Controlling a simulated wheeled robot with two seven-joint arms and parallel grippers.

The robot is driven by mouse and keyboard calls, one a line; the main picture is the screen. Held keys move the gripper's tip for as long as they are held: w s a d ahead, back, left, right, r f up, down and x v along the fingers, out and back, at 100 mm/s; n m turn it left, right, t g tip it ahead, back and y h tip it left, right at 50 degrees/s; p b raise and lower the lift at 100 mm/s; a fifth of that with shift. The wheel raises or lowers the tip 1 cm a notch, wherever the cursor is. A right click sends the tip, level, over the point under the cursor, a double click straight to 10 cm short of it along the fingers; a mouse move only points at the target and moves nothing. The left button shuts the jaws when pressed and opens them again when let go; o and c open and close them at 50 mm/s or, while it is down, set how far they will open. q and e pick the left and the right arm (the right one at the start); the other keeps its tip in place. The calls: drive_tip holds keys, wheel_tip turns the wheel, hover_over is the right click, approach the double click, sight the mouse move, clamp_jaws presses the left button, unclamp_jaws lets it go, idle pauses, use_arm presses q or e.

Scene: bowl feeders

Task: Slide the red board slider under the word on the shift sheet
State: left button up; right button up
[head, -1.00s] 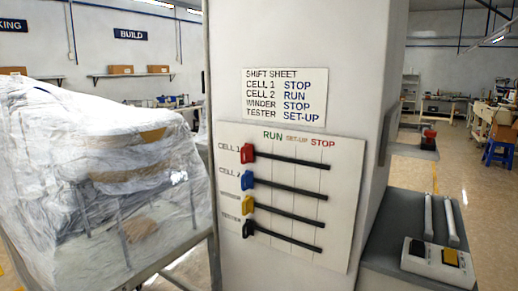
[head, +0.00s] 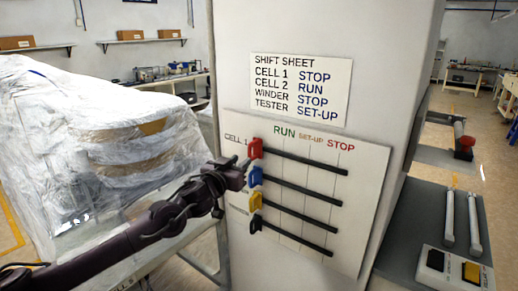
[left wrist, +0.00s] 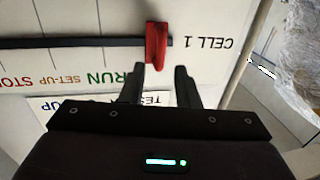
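The shift sheet (head: 301,90) on the white column reads CELL 1 STOP, CELL 2 RUN, WINDER STOP, TESTER SET-UP. Below it the board (head: 345,215) has columns RUN, SET-UP and STOP. The red slider (head: 255,148) sits at the left end of the CELL 1 track, left of the word RUN. It also shows in the left wrist view (left wrist: 157,42), where the board appears upside down. My left gripper (left wrist: 160,70) is open, its fingertips on either side of the red slider's near end. In the head view the left gripper (head: 242,168) is just below-left of that slider. My right gripper is out of view.
The blue slider (head: 254,176), yellow slider (head: 254,201) and black slider (head: 255,223) stand at the left ends of the lower tracks, close to my gripper. A plastic-wrapped load (head: 110,150) stands left. A button box (head: 455,268) lies on the right bench.

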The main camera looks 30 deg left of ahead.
sight(249, 154)
use_arm(q)
drive_tip(key=shift+w+a+r, duration=0.15)
drive_tip(key=shift+w+r, duration=0.05)
drive_tip(key=shift+w, duration=0.2)
drive_tip(key=shift+w+a+f+p, duration=0.15)
drive_tip(key=shift+w+p, duration=0.5)
drive_tip(key=shift+w, duration=1)
drive_tip(key=shift+w+a+f+p, duration=0.15)
drive_tip(key=shift+w+p, duration=0.5)
drive_tip(key=shift+w, duration=0.95)
drive_tip(key=shift+r, duration=0.1)
clamp_jaws()
